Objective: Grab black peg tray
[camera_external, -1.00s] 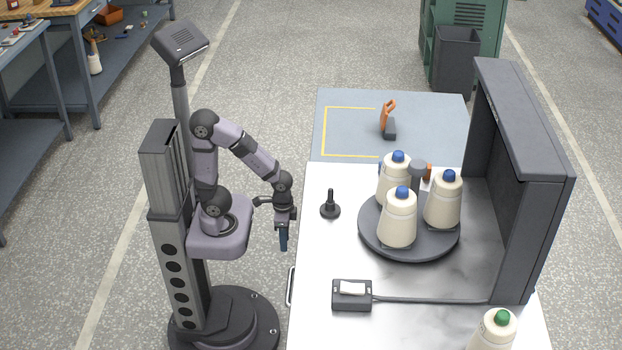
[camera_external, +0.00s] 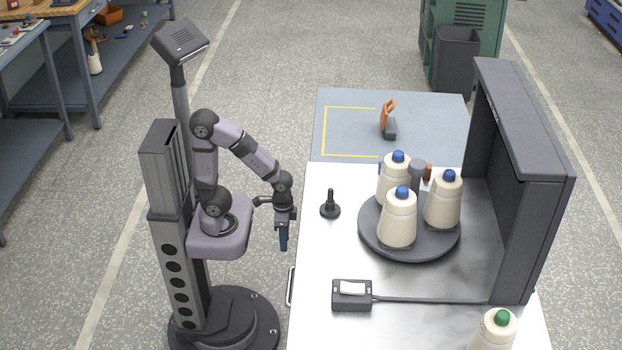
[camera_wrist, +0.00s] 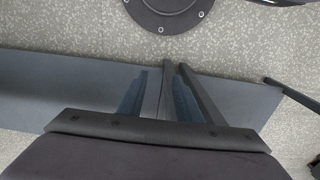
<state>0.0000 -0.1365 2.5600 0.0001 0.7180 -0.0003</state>
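A round dark tray (camera_external: 410,250) lies on the white worktop in the external view. It carries cream bobbins with blue tops (camera_external: 398,222) and a grey post (camera_external: 418,172). A small black peg on a round base (camera_external: 330,207) stands upright on the worktop, left of and apart from the tray. My gripper (camera_external: 284,241) hangs pointing down left of the worktop's edge, away from both. In the wrist view my gripper (camera_wrist: 161,76) shows two blue-lined fingers apart with nothing held between them. Neither the tray nor the peg can be made out in the wrist view.
A black switch box (camera_external: 352,304) with a cable is at the worktop's front left. A tall dark panel (camera_external: 520,170) stands right of the tray. A green-topped bobbin (camera_external: 497,332) stands at the front right. An orange-handled tool (camera_external: 388,118) lies on the grey-blue area behind.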

